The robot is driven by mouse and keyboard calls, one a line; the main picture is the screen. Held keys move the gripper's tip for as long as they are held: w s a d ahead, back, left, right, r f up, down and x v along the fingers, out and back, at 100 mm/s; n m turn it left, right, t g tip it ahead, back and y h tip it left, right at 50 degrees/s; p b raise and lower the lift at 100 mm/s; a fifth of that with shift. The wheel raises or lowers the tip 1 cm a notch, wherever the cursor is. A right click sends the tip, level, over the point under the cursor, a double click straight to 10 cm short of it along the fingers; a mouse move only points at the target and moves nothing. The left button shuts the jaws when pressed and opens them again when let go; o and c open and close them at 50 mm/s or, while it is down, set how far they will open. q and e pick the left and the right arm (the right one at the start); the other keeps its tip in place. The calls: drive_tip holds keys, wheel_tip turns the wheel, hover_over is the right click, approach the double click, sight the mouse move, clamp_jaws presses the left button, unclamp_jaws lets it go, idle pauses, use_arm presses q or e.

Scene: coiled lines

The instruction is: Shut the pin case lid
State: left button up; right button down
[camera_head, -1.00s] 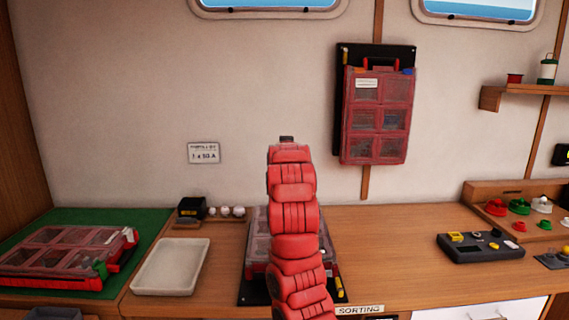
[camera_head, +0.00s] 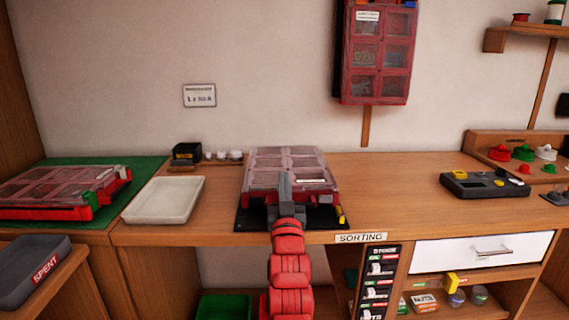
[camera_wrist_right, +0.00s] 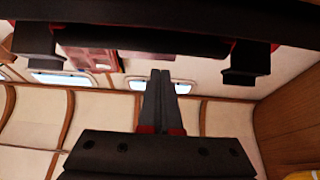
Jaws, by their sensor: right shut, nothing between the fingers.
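A red case with a clear, sectioned lid (camera_head: 285,158) sits on a dark mat (camera_head: 245,217) at the middle of the bench; I take it as the pin case. Its lid lies over the box, but I cannot tell whether a gap remains at the front. My right gripper (camera_head: 284,180) is shut and empty, with its grey fingers at the case's front edge, hiding part of it; contact is unclear. Its closed fingers also show in the right wrist view (camera_wrist_right: 158,75). A dark bar across the top of that view is unclear. My left gripper is out of view.
A similar red case (camera_head: 60,192) lies on a green mat at left, and another (camera_head: 378,55) hangs on the wall. A white tray (camera_head: 163,200) is left of the middle case. A dark control box (camera_head: 485,184) is at right. Bench between is clear.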

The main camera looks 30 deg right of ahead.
wheel_tip(320, 180, down, 2)
drive_tip(key=shift+f, duration=0.15)
drive_tip(key=shift+s+a+f, duration=0.1)
drive_tip(key=shift+s+f, duration=0.05)
drive_tip(key=shift+f, duration=0.45)
wheel_tip(320, 180, up, 5)
drive_tip(key=shift+f+p, duration=0.15)
drive_tip(key=shift+p, duration=0.5)
drive_tip(key=f+v, duration=0.1)
drive_tip(key=v, duration=0.9)
drive_tip(key=shift+w+d+f, duration=0.2)
drive_tip(key=shift+w+f, duration=0.1)
drive_tip(key=shift+w, duration=0.1)
